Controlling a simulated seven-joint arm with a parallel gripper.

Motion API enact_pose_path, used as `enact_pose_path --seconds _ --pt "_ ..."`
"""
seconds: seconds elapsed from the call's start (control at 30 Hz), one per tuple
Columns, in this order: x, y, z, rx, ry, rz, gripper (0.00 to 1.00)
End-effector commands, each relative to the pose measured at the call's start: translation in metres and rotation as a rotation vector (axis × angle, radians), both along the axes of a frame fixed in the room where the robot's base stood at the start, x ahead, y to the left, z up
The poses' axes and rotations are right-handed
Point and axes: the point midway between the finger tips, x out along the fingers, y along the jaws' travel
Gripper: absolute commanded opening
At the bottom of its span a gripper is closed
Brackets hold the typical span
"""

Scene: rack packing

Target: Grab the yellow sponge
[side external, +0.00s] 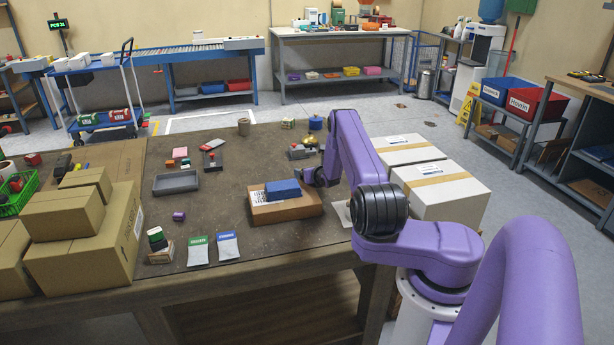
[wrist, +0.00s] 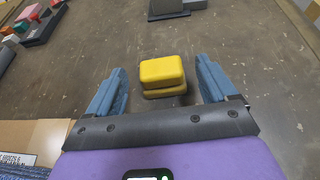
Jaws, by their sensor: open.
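The yellow sponge (wrist: 163,70) shows in the wrist view on the brown tabletop, as one yellow block lying on another similar yellow piece. My gripper (wrist: 160,72) is open, with a blue finger to the left and another to the right of the sponge. The sponge appears between the fingers, slightly ahead of the palm; I cannot tell the height gap.
A cardboard box (side external: 290,211) with a blue block (side external: 283,190) on top lies just left of my gripper. White boxes (side external: 440,188) stand to the right. A grey object (wrist: 168,8) lies beyond the sponge. A grey tray (side external: 176,182) and brown cartons (side external: 75,250) are farther left.

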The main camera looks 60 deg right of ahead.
Motion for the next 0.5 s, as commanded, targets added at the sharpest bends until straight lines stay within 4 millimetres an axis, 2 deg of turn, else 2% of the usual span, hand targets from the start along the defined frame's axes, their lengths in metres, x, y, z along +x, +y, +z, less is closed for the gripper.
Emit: enact_pose_path --seconds 0.03,0.07,0.2,0.23,0.5 --pt "-0.0010 0.0015 -0.0029 0.005 0.006 0.001 0.85" --pt "-0.0011 0.0016 -0.0029 0.005 0.006 0.001 0.79" --pt "-0.0014 0.0016 -0.0032 0.005 0.007 0.000 0.33" --pt "-0.0015 0.0017 -0.0033 0.005 0.007 0.000 0.25" --pt "-0.0019 0.0015 -0.0034 0.007 0.008 0.000 0.25"
